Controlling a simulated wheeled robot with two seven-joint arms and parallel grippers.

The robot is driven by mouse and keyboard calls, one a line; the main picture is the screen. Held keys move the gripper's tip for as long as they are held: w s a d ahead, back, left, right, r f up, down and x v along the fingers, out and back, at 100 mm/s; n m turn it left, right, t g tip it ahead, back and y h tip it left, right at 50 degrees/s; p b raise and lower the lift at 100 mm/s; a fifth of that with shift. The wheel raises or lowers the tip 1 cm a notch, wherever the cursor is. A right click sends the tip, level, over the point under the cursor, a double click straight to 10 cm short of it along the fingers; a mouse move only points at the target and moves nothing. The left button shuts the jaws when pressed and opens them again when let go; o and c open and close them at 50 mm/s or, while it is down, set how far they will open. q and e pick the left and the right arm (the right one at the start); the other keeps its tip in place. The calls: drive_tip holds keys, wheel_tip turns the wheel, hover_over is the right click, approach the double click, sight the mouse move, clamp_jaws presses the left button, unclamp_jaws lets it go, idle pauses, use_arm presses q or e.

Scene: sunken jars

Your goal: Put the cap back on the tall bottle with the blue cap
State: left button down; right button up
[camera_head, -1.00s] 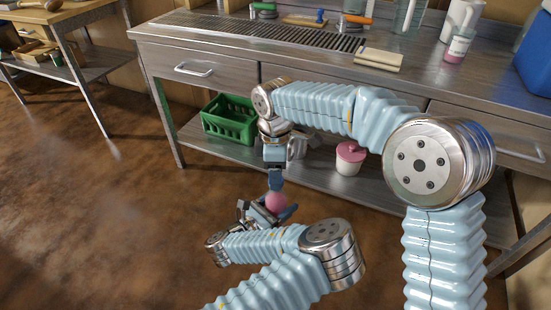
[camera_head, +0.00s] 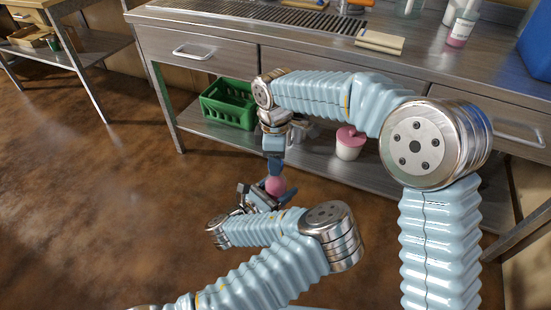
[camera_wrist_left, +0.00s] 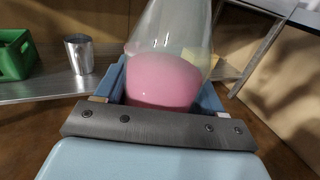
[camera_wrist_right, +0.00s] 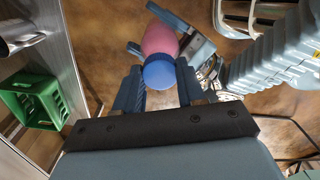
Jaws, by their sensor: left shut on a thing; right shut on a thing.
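The bottle (camera_head: 275,186), seen as a rounded pink body in the head view, is held by my left gripper (camera_head: 258,196) low in front of the lower shelf. In the left wrist view the bottle (camera_wrist_left: 165,75) is clear with a pink lower part, between the left fingers (camera_wrist_left: 160,95); its top is cut off. The blue cap (camera_wrist_right: 158,73) sits between the fingers of my right gripper (camera_wrist_right: 160,90), in line with the bottle's pink body (camera_wrist_right: 160,38). My right gripper (camera_head: 275,165) is right above the bottle in the head view. Whether the cap touches the bottle's mouth is hidden.
The workbench (camera_head: 230,22) has a lower shelf with a green crate (camera_head: 228,103), a metal cup (camera_wrist_left: 80,53) and a white jar with pink lid (camera_head: 350,143). A pink-filled bottle (camera_head: 462,25) stands on top. The floor at left is clear.

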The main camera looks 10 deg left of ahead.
drive_tip(key=m, duration=1.1)
drive_tip(key=o, duration=1.1)
drive_tip(key=shift+o, duration=0.2)
drive_tip(key=shift+r, duration=2.25)
drive_tip(key=shift+c, duration=0.3)
